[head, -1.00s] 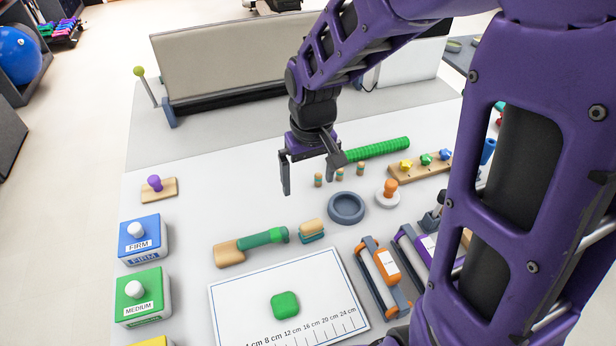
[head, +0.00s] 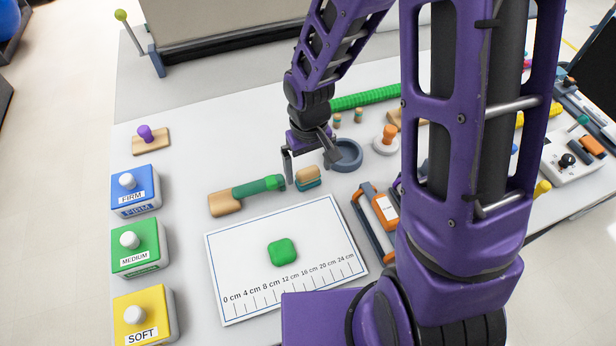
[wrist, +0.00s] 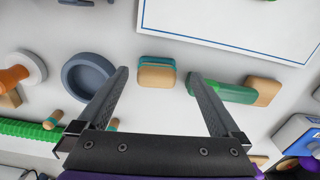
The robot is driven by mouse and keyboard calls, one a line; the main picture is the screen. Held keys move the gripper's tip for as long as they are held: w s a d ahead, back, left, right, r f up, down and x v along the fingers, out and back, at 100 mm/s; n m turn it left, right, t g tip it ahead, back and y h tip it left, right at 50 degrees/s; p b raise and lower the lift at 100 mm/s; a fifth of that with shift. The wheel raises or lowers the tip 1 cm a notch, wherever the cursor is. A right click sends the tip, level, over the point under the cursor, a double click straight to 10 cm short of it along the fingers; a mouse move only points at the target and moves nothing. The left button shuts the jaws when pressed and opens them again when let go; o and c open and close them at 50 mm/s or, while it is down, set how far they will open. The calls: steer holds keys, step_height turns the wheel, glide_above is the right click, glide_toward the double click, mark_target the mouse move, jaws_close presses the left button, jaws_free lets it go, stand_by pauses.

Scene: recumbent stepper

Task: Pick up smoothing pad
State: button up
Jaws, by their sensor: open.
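The smoothing pad looks to be the small block with a tan top and teal base (head: 308,175). It lies on the white table just above the ruled sheet in the head view. In the wrist view the pad (wrist: 156,78) sits centred between my fingertips, which point toward it. My gripper (head: 311,171) is open and empty, just behind and above the pad. The gripper in the wrist view (wrist: 158,73) has a finger on each side of the pad's outline, with gaps. I cannot tell the exact height left between fingertips and pad.
A green tool with a tan handle (head: 246,194) lies close left of the pad. A grey-blue ring dish (head: 345,156) is close behind right. The ruled sheet (head: 225,300) with a green block (head: 282,252) lies in front. An orange-framed device (head: 383,210) stands right.

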mark_target(309, 172)
steer(key=f, duration=0.4)
steer(key=shift+w+f+b, duration=0.4)
